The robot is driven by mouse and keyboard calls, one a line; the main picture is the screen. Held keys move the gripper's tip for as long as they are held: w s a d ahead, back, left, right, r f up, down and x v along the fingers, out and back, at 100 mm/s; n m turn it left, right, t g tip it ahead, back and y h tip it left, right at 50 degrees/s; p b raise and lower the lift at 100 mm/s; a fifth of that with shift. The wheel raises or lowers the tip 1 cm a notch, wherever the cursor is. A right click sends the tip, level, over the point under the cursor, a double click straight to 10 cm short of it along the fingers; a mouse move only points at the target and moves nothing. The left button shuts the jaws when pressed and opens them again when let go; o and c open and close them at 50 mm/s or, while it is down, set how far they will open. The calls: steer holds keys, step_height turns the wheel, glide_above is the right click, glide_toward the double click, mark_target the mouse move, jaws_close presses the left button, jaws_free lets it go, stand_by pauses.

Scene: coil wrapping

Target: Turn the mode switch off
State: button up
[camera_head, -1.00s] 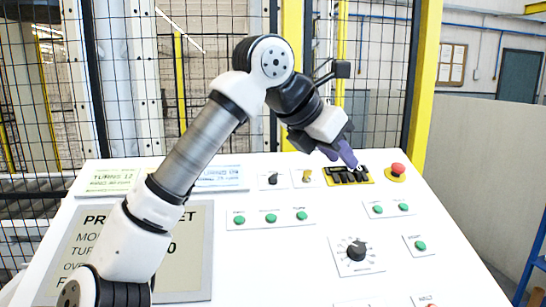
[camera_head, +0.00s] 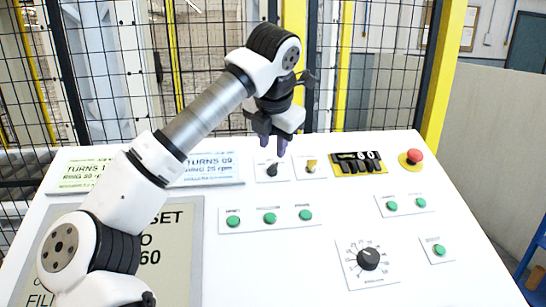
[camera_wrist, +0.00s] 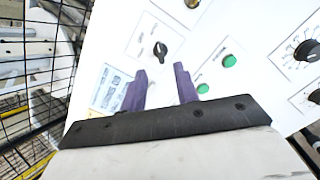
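A black rotary switch (camera_head: 272,169) sits on a white plate near the back of the sloped panel; its label is too small to read, so I cannot confirm it is the mode switch. It also shows in the wrist view (camera_wrist: 160,49), just beyond my fingertips, its pointer tilted. My gripper (camera_head: 273,145) points down above the switch, apart from it. In the wrist view its two purple fingers (camera_wrist: 161,80) are spread with nothing between them. A brass-coloured switch (camera_head: 311,166) sits just right of the black one.
Green buttons (camera_head: 269,218) and a large black dial (camera_head: 368,259) lie nearer. Display plates (camera_head: 213,169) are to the left. A mesh fence (camera_head: 220,60) stands behind the panel.

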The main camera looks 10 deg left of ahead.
mark_target(273, 165)
steer(key=p+x, duration=0.1)
steer(key=x, duration=0.6)
steer(key=shift+p, duration=0.35)
jaws_close()
